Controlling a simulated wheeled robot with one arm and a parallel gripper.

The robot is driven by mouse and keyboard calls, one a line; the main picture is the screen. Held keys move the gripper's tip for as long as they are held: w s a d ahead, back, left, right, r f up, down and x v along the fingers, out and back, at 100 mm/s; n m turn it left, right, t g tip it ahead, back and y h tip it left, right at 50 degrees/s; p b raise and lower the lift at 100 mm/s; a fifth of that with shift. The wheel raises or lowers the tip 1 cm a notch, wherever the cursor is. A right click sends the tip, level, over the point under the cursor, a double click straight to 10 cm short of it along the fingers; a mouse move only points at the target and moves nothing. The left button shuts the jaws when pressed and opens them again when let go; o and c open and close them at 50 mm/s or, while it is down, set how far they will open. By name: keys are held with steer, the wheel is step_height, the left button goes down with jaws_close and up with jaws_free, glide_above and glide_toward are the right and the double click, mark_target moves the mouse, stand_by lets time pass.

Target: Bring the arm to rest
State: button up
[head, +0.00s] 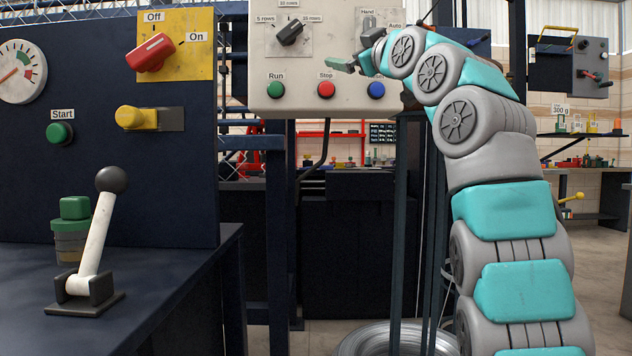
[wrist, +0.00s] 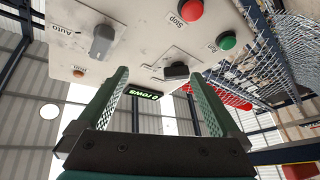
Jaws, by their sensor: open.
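My arm (head: 510,210) rises from the lower right of the head view and bends left at the top. My gripper (head: 345,64) is raised in front of the white control panel (head: 300,103), above the red Stop button (head: 326,90). In the wrist view my gripper (wrist: 160,75) has its two green fingers wide apart with nothing between them. A small green-lit display reading 0 rows (wrist: 143,94) shows past the fingers. The panel appears upside down there. I cannot tell the exact gap between the fingertips and the panel.
The panel carries a black row selector (head: 289,33), a Hand/Auto switch (head: 368,22), a green Run button (head: 275,90) and a blue button (head: 376,90). A wire coil (head: 395,338) lies below.

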steer(key=w+d+f+m+g+h+p, duration=0.1)
steer(key=w+d+f+m+g+h, duration=0.15)
steer(key=f, duration=0.55)
steer(key=w+d+f+m+g+h+p, duration=0.1)
steer(key=f+m+g+h, duration=0.2)
steer(key=f, duration=0.6)
steer(key=s+d+f+m+g+h, duration=0.15)
steer(key=s+f, duration=0.25)
steer(key=f, duration=0.5)
steer(key=s+f+m+g, duration=0.2)
steer(key=s+f+g, duration=0.15)
steer(key=f, duration=0.55)
steer(key=s+d+f+g+p, duration=0.1)
steer(key=s+f+g, duration=0.2)
steer(key=s+f, duration=0.7)
steer(key=s+d+f+m+g+h+p, duration=0.1)
steer(key=s+f+g, duration=0.3)
steer(key=s+f, duration=0.7)
steer(key=s+f+m+g+p, duration=0.1)
steer(key=s+f+g, duration=0.3)
steer(key=s+f, duration=0.7)
steer(key=s, duration=1)
steer(key=shift+d+h, duration=0.3)
steer(key=shift+d, duration=0.1)
steer(key=shift+w, duration=0.1)
